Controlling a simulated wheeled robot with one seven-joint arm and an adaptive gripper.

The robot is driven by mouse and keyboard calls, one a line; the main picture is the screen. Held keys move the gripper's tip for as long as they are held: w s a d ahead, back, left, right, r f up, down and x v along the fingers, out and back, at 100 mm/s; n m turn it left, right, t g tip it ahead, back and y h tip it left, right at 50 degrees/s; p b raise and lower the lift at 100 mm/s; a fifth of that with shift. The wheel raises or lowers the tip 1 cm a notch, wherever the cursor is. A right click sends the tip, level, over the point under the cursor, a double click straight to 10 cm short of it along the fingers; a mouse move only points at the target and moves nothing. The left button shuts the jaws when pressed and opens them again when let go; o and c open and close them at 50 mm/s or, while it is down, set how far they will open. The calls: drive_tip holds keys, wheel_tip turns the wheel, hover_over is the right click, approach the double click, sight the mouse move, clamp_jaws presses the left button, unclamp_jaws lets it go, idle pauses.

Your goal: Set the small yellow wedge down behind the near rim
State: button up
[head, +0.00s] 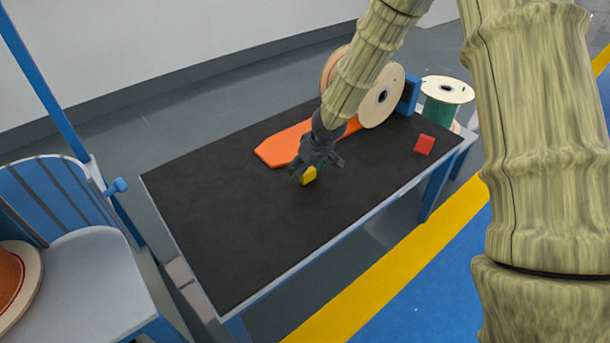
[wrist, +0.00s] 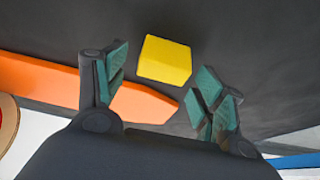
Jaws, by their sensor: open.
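The small yellow wedge (head: 309,174) is on the black tabletop, right by my gripper (head: 318,170). In the wrist view the wedge (wrist: 165,60) lies just beyond the gap between the open fingers (wrist: 160,90), and neither finger pad touches it there. The gripper is open and points down at the table. In the head view the gripper covers part of the wedge. I cannot tell which edge is meant by the near rim.
The black table (head: 220,220) has wide free room at left and front. An orange flat piece (head: 283,146) lies behind the gripper, leading to a large spool (head: 382,97). A red block (head: 424,144) sits at right. A green spool (head: 443,105) stands beyond the table.

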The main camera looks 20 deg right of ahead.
drive_tip(key=c, duration=1.2)
drive_tip(key=shift+r, duration=0.1)
